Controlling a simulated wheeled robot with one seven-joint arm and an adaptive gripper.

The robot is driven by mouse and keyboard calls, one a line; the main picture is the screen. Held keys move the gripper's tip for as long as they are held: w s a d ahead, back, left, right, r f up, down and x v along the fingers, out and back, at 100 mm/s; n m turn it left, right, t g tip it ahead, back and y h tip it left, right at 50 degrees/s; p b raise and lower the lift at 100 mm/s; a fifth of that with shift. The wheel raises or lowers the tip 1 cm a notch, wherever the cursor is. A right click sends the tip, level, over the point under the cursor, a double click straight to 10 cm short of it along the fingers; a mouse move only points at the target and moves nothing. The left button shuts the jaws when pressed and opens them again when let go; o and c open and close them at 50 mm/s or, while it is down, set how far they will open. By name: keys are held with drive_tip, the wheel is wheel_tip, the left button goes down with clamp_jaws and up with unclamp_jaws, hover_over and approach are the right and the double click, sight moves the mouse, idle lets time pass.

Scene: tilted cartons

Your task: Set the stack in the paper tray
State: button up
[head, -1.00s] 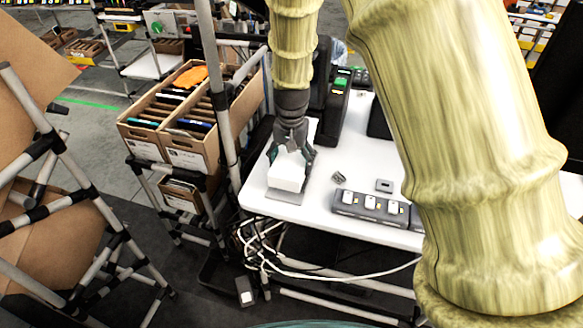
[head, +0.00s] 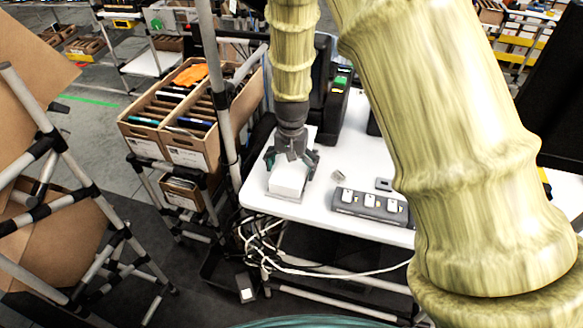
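The stack (head: 288,180) is a white block, seemingly of paper, near the left front corner of the white table. It sits on a flat grey piece, seemingly the paper tray (head: 285,198), whose front edge shows beneath it. Its rear part is hidden by the stack and my gripper. My gripper (head: 291,165) is just above and behind the stack, pointing down. Its fingers are spread wider than the stack, one to each side, and look clear of it.
A grey charging dock (head: 370,206) with several white devices stands to the right on the white table (head: 335,220). A small grey item (head: 338,176) lies between. A dark terminal (head: 337,105) stands behind. A metal pole (head: 221,100) and cartons (head: 183,148) are close on the left.

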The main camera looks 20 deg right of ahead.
sight(291, 167)
wheel_tip(291, 167, up, 12)
drive_tip(key=b, duration=0.2)
idle(0.8)
